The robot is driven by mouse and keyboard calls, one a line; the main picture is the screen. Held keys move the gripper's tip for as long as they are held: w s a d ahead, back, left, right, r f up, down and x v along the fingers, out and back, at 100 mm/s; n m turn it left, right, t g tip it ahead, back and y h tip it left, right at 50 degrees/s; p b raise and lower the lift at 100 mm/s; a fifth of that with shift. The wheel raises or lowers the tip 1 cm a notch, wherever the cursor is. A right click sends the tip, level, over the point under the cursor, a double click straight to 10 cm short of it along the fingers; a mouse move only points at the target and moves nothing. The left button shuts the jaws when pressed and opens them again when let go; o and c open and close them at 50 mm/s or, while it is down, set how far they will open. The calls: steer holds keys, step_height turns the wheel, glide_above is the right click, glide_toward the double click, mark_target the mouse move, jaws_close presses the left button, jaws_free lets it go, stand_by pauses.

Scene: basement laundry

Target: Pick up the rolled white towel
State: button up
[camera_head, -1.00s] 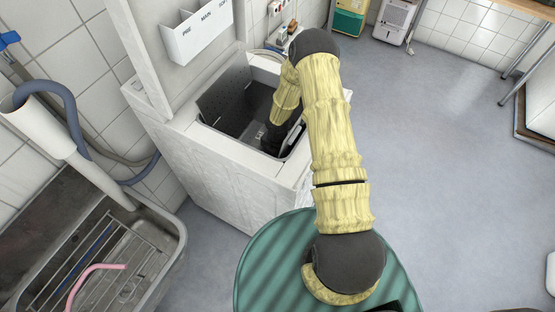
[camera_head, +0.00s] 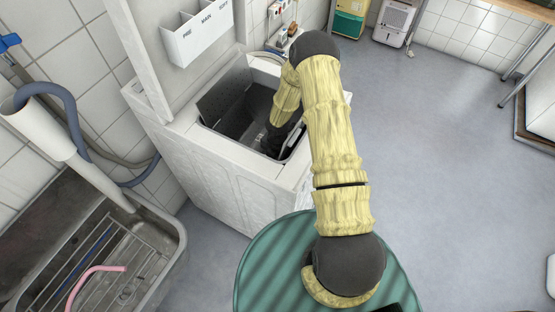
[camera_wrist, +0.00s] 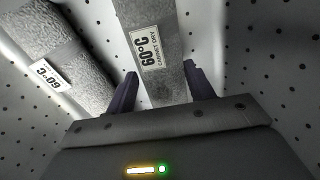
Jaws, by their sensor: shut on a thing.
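My gripper (camera_wrist: 162,88) reaches down inside the open drum of the top-loading washer (camera_head: 225,170). In the wrist view its two dark fingers stand on either side of a rolled towel (camera_wrist: 150,50) and are shut on it. This towel looks pale grey in the dim light and has a white label reading 60°C. A second rolled towel (camera_wrist: 80,65), with a grey band and a similar label, lies to its left, apart from the fingers. In the head view the towels are hidden by the drum and my arm.
The perforated drum wall (camera_wrist: 255,50) surrounds the gripper closely. The washer's raised lid stands at the back left, near a white three-part holder (camera_head: 197,35). A metal sink (camera_head: 150,240) with a rack stands at left. The floor (camera_head: 440,170) at right is clear.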

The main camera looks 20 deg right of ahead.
step_height(320, 180, up, 28)
steer(key=p, duration=0.4)
stand_by(0.3)
